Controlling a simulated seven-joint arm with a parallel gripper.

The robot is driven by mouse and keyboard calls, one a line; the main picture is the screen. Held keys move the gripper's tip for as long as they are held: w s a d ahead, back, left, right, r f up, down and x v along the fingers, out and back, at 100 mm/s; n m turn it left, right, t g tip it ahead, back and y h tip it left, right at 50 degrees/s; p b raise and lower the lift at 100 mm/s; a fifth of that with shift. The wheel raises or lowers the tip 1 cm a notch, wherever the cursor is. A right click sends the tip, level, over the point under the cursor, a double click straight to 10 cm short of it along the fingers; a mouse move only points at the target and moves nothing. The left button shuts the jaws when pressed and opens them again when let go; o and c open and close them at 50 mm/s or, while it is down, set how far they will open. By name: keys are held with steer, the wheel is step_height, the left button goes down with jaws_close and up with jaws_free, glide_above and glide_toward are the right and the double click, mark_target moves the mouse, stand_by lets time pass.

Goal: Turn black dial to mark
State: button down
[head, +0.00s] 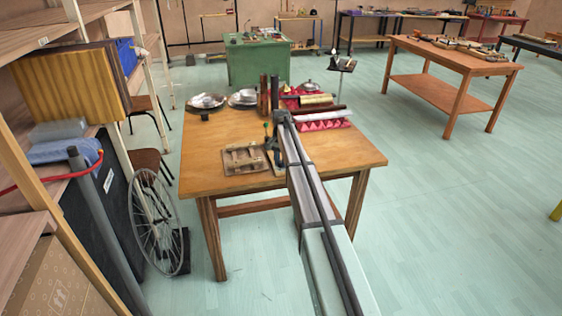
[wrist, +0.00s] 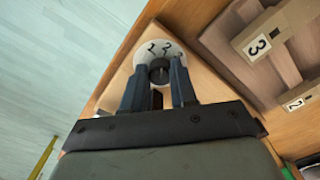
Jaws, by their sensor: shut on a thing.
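The black dial (wrist: 159,69) sits at the centre of a white disc (wrist: 146,53) marked with numbers, of which 1 and 2 read clearly and another is partly hidden. The disc is on a pale wooden board (wrist: 118,84). My gripper (wrist: 159,76) has one finger on each side of the dial and is shut on it. In the head view my gripper (head: 272,143) is low over the front middle of the wooden table, and my arm hides much of the area. The dial itself cannot be made out there. The dial's pointer and the target mark are not clear.
A wooden board with blocks (head: 245,159) lies close left of my gripper; its number plates 3 (wrist: 262,43) and 2 (wrist: 297,104) show in the wrist view. Metal pans (head: 207,101) and upright brown tubes (head: 264,96) stand behind. The table's front left (head: 205,175) is bare.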

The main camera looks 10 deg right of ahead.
steer(key=shift+m, duration=0.9)
steer(key=c, duration=0.9)
jaws_free()
step_height(320, 180, up, 14)
steer(key=shift+f, duration=0.1)
